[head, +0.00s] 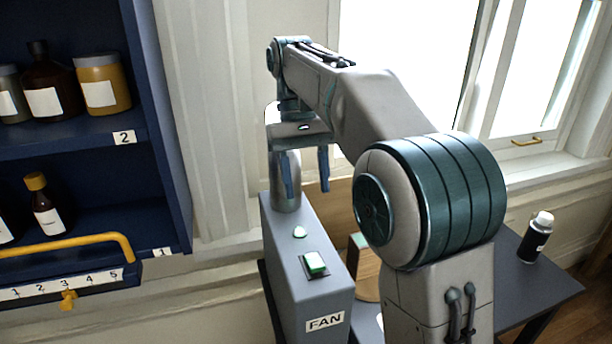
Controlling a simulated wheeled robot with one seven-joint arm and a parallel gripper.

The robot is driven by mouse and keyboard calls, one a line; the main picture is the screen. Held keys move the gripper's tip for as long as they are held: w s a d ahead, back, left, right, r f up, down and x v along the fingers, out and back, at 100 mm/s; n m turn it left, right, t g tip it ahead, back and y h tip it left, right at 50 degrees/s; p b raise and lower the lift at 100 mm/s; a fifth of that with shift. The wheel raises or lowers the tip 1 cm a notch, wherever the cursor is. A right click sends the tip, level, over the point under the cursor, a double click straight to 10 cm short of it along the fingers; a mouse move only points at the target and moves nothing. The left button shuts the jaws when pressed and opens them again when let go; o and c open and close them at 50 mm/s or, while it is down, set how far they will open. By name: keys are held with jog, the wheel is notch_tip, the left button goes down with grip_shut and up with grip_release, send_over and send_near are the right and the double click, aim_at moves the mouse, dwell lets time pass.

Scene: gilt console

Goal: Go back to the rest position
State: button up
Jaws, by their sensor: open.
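My gripper (306,172) hangs from my raised arm above the grey box labelled FAN (296,268). Its two blue fingers point down and are apart, with nothing seen held between them. A silvery rounded cylinder (287,204) stands at the far end of the box, partly behind the left finger. I cannot tell whether the finger touches it.
A blue shelf (165,130) with jars, bottles and a yellow rail (75,242) stands at the left. A dark bottle with a white cap (537,238) stands on the grey table (540,285) at the right. A wooden item (366,275) is partly hidden behind my arm. Windows are behind.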

jog(key=s+d+f+m+t+y+b, duration=0.1)
jog(key=s+d+f+m+t, duration=0.2)
jog(key=s+d+f+t, duration=0.5)
jog(key=s+d+f, duration=0.5)
jog(key=s+f, duration=0.3)
jog(key=s, duration=0.1)
jog(key=shift+s+d, duration=0.15)
jog(key=shift+d, duration=0.1)
jog(key=shift+f, duration=0.1)
